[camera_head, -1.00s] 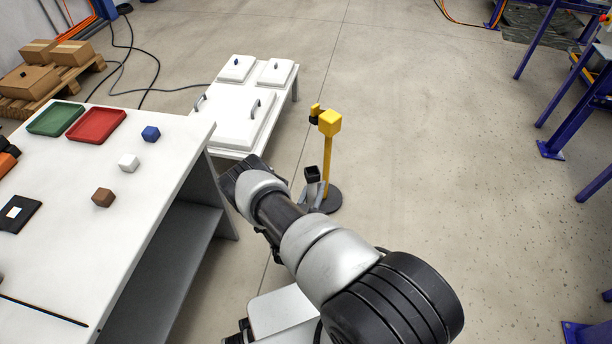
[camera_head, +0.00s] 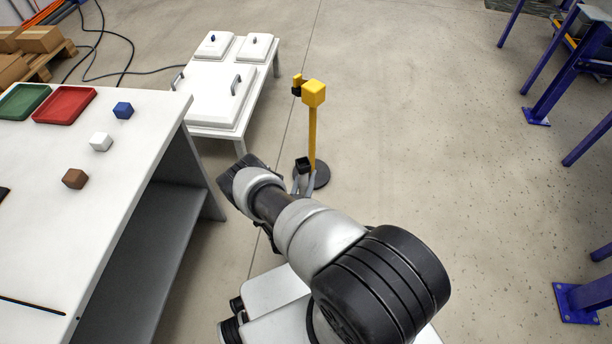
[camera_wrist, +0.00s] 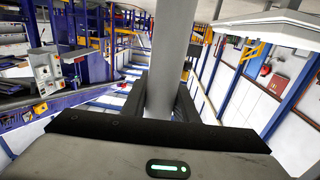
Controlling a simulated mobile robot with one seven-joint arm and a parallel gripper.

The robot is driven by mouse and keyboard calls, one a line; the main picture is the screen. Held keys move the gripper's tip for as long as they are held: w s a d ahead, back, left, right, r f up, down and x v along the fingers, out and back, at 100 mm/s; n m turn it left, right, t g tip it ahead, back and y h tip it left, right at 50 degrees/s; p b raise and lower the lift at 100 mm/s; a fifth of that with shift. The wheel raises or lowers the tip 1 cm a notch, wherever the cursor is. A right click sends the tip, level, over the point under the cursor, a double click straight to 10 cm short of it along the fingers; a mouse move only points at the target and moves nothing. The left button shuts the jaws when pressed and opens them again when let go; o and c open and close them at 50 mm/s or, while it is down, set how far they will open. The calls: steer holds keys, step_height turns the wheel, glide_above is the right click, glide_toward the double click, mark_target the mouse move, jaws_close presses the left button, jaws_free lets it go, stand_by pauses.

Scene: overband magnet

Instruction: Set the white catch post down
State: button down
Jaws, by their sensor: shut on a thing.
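The white catch post (camera_wrist: 164,45) shows in the wrist view as a pale grey upright bar, running from the top edge down between my fingers. My gripper (camera_wrist: 161,98) is shut on it, with one dark finger on each side. The post's lower end is hidden behind the gripper body, and its top is out of the picture. In the head view, my arm hides most of the gripper, and I cannot make out the held post there.
A yellow post (camera_head: 313,135) on a round dark base stands just beyond my arm. A white table (camera_head: 120,190) with cubes and trays is at left. A low white bench (camera_head: 240,128) stands behind. Blue frames (camera_head: 548,95) are at right; open floor (camera_head: 420,150) lies between.

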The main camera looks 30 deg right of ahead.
steer(key=shift+w+f+b, duration=0.15)
steer(key=shift+f+b, duration=1.3)
steer(key=shift+f, duration=0.55)
steer(key=c, duration=1.3)
jaws_free()
steer(key=shift+c, duration=0.2)
steer(key=shift+s+f, duration=0.25)
steer(key=shift+f, duration=0.1)
steer(key=shift+s+a, duration=0.1)
steer(key=shift+a, duration=0.05)
